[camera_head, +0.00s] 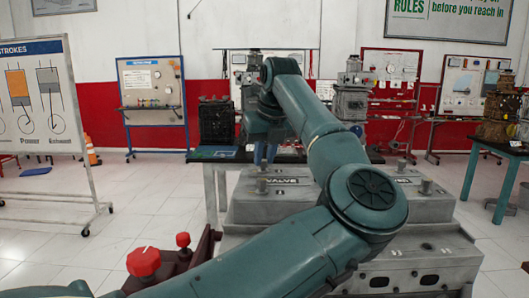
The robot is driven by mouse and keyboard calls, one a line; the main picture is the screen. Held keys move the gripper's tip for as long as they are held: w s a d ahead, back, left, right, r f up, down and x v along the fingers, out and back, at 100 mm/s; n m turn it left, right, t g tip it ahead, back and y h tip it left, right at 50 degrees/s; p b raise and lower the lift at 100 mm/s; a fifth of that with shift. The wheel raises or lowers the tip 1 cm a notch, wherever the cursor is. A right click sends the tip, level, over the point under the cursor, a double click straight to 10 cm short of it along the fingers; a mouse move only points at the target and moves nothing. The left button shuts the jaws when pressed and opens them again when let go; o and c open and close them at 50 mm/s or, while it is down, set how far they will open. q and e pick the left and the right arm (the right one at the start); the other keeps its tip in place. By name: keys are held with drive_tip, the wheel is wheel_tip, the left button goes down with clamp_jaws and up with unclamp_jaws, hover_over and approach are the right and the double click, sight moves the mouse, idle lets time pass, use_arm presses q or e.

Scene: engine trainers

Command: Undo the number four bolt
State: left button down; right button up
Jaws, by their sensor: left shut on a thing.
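A grey engine block (290,212) with a raised cover lettered "VALVE" stands at centre right, partly hidden by my left arm. Several bolts stand up from its top, among them one at the left (262,186) and one at the right (427,186). I cannot read any bolt numbers. My left arm arches over the block, and its gripper (264,152) points down above the block's far left part. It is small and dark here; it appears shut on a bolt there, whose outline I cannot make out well. My right gripper is not in view.
A dark red fixture with red knobs (143,262) stands at the lower left, close to my arm. A dark table (215,156) is behind the block. A strokes board (42,95) stands at the left and a teal table (488,147) at the right.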

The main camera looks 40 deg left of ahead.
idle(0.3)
use_arm(q)
drive_tip(key=c, duration=1.3)
unclamp_jaws()
drive_tip(key=shift+c, duration=0.2)
drive_tip(key=shift+r, duration=0.1)
drive_tip(key=v, duration=1.3)
